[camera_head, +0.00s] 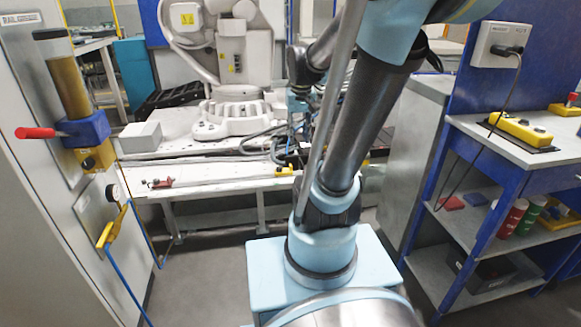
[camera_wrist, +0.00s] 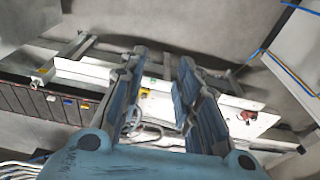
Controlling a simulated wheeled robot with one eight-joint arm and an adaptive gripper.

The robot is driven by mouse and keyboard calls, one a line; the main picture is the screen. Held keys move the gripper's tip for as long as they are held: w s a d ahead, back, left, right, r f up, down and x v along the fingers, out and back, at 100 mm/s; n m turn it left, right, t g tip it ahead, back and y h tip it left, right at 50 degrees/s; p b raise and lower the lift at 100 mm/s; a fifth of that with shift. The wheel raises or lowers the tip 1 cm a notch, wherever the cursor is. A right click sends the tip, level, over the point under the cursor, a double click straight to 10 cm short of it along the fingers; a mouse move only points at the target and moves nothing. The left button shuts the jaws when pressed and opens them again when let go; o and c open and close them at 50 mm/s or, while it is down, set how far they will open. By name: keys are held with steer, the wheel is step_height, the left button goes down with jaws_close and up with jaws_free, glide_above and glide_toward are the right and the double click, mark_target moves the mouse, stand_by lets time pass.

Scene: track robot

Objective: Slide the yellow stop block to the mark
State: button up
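A small yellow block (camera_head: 284,171), which looks like the stop block, sits at the right part of a pale rail (camera_head: 215,181) along the front of the white bench. In the wrist view a small yellow piece (camera_wrist: 144,92) shows between my fingers, close to the left one. A red piece (camera_head: 160,183) is at the rail's left end and also shows in the wrist view (camera_wrist: 247,115). My gripper (camera_wrist: 163,65) is open, fingers well apart, above the bench with nothing gripped. In the head view my arm largely hides it. I cannot make out the mark.
A white robot arm (camera_head: 232,70) stands on the bench behind the rail, with cables nearby. A grey box (camera_head: 139,137) sits at the bench's left. A cabinet with a red-handled lever (camera_head: 35,133) stands left. A blue-framed shelf unit (camera_head: 500,150) stands right.

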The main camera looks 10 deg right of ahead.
steer(key=w+d, duration=0.1)
steer(key=w, duration=1.2)
steer(key=w+d+f, duration=0.1)
steer(key=w+f, duration=0.2)
steer(key=w, duration=0.4)
steer(key=w+d+f+g, duration=0.1)
steer(key=w+f, duration=0.3)
steer(key=w, duration=0.3)
steer(key=w+d+f, duration=0.1)
steer(key=w+f, duration=0.2)
steer(key=w, duration=0.4)
steer(key=w+d+f, duration=0.2)
steer(key=w+f, duration=0.6)
steer(key=f, duration=0.4)
steer(key=shift+g, duration=0.3)
steer(key=f, duration=1.6)
steer(key=shift+w+a+f, duration=0.1)
steer(key=shift+a+f, duration=0.05)
steer(key=shift+a, duration=0.05)
jaws_close()
